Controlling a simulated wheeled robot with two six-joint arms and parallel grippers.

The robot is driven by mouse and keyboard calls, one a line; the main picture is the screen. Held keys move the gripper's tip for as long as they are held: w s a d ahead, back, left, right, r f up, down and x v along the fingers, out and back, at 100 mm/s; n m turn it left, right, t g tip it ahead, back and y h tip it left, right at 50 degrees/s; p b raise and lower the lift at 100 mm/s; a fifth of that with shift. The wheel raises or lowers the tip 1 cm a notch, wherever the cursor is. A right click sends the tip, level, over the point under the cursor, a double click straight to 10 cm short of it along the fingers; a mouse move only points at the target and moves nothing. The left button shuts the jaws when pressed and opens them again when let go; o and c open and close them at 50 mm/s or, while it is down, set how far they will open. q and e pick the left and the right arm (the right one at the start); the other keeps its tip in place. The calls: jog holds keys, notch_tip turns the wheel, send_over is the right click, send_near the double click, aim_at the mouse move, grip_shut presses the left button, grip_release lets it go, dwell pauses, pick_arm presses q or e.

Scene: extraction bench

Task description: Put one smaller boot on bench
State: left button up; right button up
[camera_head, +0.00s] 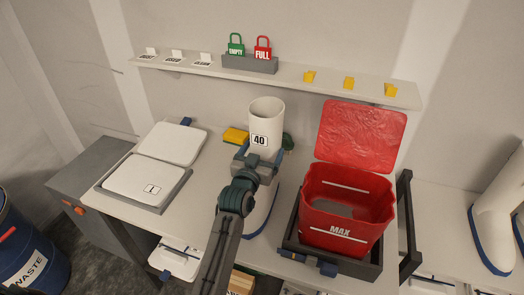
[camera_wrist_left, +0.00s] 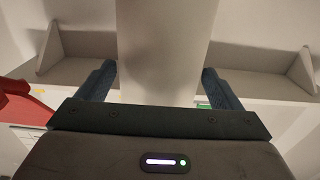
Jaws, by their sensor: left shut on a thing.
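A white boot (camera_head: 265,113) with a "40" label stands roughly upright at the middle of the bench (camera_head: 209,179) in the head view. My left gripper (camera_head: 263,161) is shut around its shaft. In the left wrist view the pale shaft (camera_wrist_left: 163,50) fills the space between the two blue fingers (camera_wrist_left: 160,88). My arm hides part of the boot's foot, and its blue sole edge shows lower down. I cannot tell whether the sole touches the bench. Another white boot (camera_head: 494,215) with a blue sole stands at the right edge. My right gripper is out of view.
A red open-lidded bin (camera_head: 345,209) marked "MAX" sits in a dark frame right of the held boot. White trays (camera_head: 148,181) lie to the left. A yellow item (camera_head: 235,136) lies behind. A shelf (camera_head: 296,76) holds tags and padlocks. A blue waste drum (camera_head: 35,262) stands lower left.

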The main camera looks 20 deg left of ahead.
pick_arm(q)
jog(key=shift+r, duration=0.1)
jog(key=o, duration=1.8)
jog(key=shift+d+f, duration=0.1)
jog(key=shift+f, duration=0.1)
jog(key=shift+o, duration=0.2)
jog(key=shift+r, duration=0.2)
jog(key=shift+s+f, duration=0.2)
jog(key=shift+s, duration=0.2)
jog(key=s+b, duration=0.3)
jog(key=s, duration=0.8)
jog(key=shift+s+a+r, duration=0.15)
jog(key=shift+a, duration=0.05)
